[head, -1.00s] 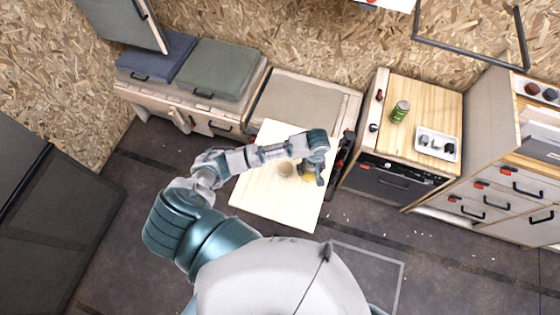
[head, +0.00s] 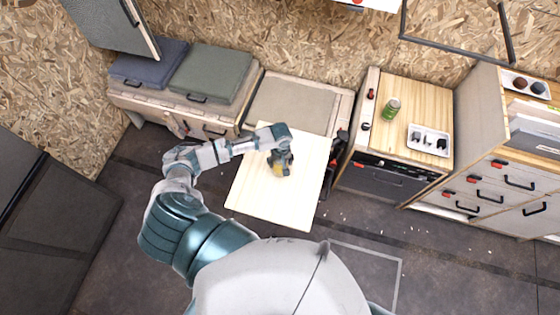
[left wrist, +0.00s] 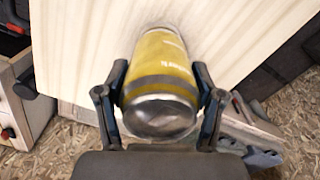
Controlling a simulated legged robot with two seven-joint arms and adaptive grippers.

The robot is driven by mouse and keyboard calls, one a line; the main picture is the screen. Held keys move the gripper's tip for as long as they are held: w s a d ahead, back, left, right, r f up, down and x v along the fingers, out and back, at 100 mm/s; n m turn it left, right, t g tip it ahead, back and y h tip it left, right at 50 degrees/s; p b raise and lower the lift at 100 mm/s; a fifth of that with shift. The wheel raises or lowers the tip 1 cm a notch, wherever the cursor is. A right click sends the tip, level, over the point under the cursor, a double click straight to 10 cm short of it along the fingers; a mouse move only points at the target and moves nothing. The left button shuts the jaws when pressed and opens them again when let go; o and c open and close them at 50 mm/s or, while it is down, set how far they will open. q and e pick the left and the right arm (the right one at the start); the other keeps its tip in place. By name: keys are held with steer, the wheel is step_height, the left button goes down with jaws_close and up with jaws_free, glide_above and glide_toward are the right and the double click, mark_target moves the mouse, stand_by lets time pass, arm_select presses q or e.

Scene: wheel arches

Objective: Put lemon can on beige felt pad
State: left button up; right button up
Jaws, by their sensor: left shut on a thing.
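The lemon can is yellow with a grey band and a silver end. It is clear in the left wrist view (left wrist: 162,65), and a little of its yellow shows in the head view (head: 278,171). My left gripper (head: 281,163) is shut around its sides, with one finger on each side in the left wrist view (left wrist: 160,92). The can is over the pale wooden tabletop (head: 255,195); I cannot tell whether it touches. My right gripper is out of view.
A bench with a beige-grey top (head: 290,105) stands behind the tabletop. To the right, a wooden counter holds a green can (head: 392,107) and a white tray (head: 429,139). The tabletop's front part is clear. Blue and green cushioned boxes (head: 210,75) stand at back left.

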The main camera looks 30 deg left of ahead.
arm_select(q)
steer(key=shift+d, duration=0.1)
steer(key=o, duration=1.5)
steer(key=shift+f, duration=0.1)
steer(key=shift+a, duration=0.2)
steer(key=shift+r, duration=0.4)
step_height(320, 180, up, 11)
steer(key=shift+d+r, duration=0.1)
steer(key=shift+r, duration=0.1)
